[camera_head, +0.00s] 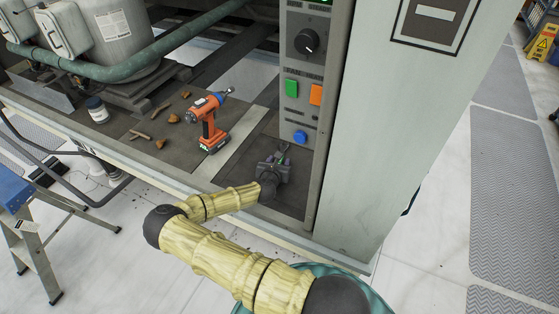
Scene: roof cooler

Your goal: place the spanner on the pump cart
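My gripper (283,151) is low over the dark deck, just left of the control panel's lower end, pointing away from the camera. Its fingers are small and dark against the dark surface, so I cannot tell whether they are open or shut. I cannot make out a spanner for certain; one at the fingertips could be hidden by the gripper or blend with it. No pump cart can be clearly identified in this view.
An orange cordless drill (208,122) stands on the deck left of my gripper. A small jar (97,110) and several brown scraps (160,143) lie farther left. The control panel (304,95) and grey cabinet (400,140) block the right. A blue stepladder (22,205) stands at left.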

